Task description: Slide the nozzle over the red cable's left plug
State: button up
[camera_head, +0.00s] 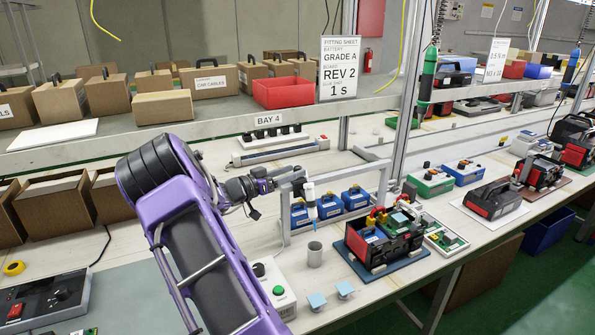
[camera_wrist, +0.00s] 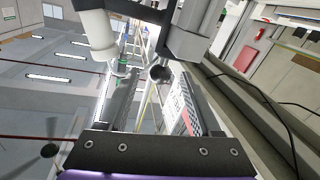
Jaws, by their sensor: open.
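My gripper (camera_head: 290,175) is open, at the end of my purple arm beside the metal frame over the bench. A white cylinder (camera_head: 309,190), apparently the nozzle, hangs upright just right of it with a blue tip below. In the wrist view, my gripper (camera_wrist: 161,78) has its two dark fingers apart. A white cylinder (camera_wrist: 97,32) shows at upper left and a grey block at upper right. I cannot tell whether the fingers touch anything. Small red parts, perhaps the red cable (camera_head: 378,212), lie on the open black-and-red case (camera_head: 385,240); its left plug is not distinct.
The upright metal frame (camera_head: 284,217) stands close to my gripper. Several blue boxes (camera_head: 329,206) sit behind it. A grey cup (camera_head: 315,255) and a control box with a green button (camera_head: 278,290) stand in front. A shelf (camera_head: 200,128) with cartons runs behind.

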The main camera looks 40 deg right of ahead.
jog(key=shift+s+d, duration=0.1)
jog(key=shift+d, duration=1.2)
grip_shut()
dwell(0.5)
